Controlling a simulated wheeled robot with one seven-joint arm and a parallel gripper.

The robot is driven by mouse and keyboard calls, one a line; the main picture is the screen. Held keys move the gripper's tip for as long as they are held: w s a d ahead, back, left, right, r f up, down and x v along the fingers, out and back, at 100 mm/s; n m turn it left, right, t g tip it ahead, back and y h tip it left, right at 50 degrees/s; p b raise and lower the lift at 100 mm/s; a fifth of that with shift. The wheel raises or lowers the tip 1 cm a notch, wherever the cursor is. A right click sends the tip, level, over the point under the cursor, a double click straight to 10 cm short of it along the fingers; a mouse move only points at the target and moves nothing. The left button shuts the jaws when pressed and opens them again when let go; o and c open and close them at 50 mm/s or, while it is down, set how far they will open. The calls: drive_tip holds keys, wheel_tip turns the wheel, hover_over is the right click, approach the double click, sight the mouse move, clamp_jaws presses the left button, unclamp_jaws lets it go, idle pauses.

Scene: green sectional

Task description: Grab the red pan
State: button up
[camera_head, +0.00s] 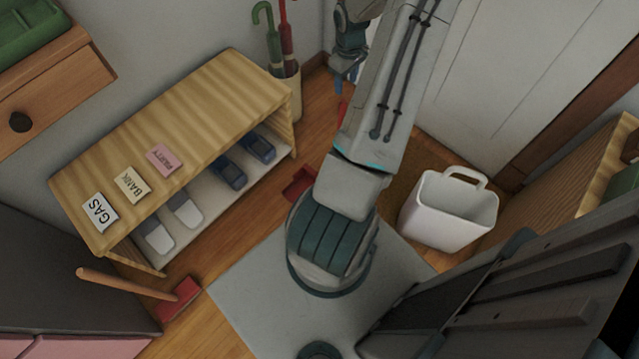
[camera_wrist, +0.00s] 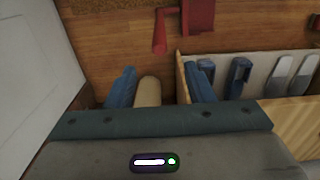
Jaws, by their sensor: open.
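The red pan (camera_wrist: 199,16) lies on the wooden floor at the top of the wrist view, with its handle (camera_wrist: 160,32) pointing down toward my gripper. In the head view a red piece (camera_head: 299,184) of it shows left of my arm; the arm hides part of it. My gripper (camera_head: 346,82) is at the top of the head view, near the corner. In the wrist view its blue fingers (camera_wrist: 160,72) are apart and do not touch the pan. A cream rounded thing (camera_wrist: 149,91), probably the umbrella stand, shows between or beyond them.
A wooden shoe shelf (camera_head: 190,115) stands left, close to my gripper's side. An umbrella stand (camera_head: 289,92) is beside it. A white bin (camera_head: 447,210) stands right of my arm. Floor around the pan is clear.

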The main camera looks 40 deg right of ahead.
sight(343, 101)
drive_tip(key=f+b, duration=0.1)
drive_tip(key=f, duration=0.5)
drive_tip(key=f+b, duration=0.2)
drive_tip(key=f, duration=0.4)
drive_tip(key=shift+w+f+b, duration=0.2)
drive_tip(key=shift+f+b, duration=0.05)
drive_tip(key=shift+b, duration=0.05)
clamp_jaws()
